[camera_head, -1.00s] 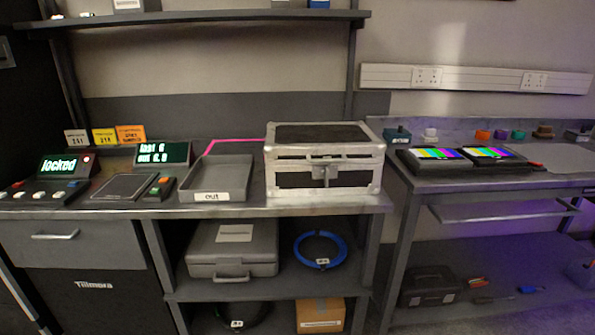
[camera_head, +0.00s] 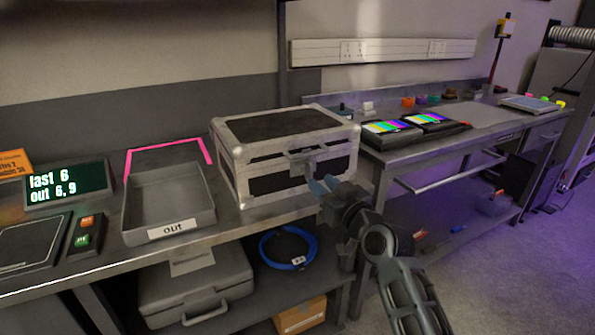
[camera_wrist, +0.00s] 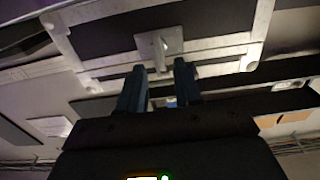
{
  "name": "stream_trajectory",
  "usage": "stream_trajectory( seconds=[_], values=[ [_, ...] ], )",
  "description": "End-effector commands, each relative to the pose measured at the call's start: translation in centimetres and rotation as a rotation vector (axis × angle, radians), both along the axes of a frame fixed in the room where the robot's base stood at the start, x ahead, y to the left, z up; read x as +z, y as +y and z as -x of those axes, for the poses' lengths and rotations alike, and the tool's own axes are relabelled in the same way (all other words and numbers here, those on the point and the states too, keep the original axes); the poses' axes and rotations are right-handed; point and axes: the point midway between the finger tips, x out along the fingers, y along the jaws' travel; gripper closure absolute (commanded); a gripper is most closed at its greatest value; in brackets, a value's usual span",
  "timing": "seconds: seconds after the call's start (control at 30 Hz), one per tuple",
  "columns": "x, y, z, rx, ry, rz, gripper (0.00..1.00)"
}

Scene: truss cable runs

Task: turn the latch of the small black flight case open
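The small black flight case (camera_head: 285,127) with silver edges and corners stands closed on the bench, right of the tray. Its latch (camera_head: 309,166) is a silver piece on the front face, partly hidden by my gripper in the head view. My gripper (camera_head: 323,186) is in front of the case, close to the latch. In the wrist view the latch (camera_wrist: 158,44) shows on the front face. The two blue fingers of my gripper (camera_wrist: 160,68) are apart, with the latch just beyond and between their tips. I cannot tell whether they touch it.
A grey tray marked "out" (camera_head: 140,232) sits left of the case, with a pink strip behind it. A display (camera_head: 68,186) is farther left. Below are a grey case (camera_head: 196,286) and a blue cable coil (camera_head: 288,248). Another bench with two colour-bar screens stands right.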

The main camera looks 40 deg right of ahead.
Motion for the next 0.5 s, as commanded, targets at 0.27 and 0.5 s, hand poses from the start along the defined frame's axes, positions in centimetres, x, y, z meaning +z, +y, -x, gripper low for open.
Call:
stream_trajectory(
  seconds=[0.27, 0.5],
  values=[
    [0.3, -1.1, -4.1, 0.001, 0.0, 0.001, 0.66],
    [0.1, -1.7, -6.4, 0.001, 0.001, 0.001, 0.66]
  ],
)
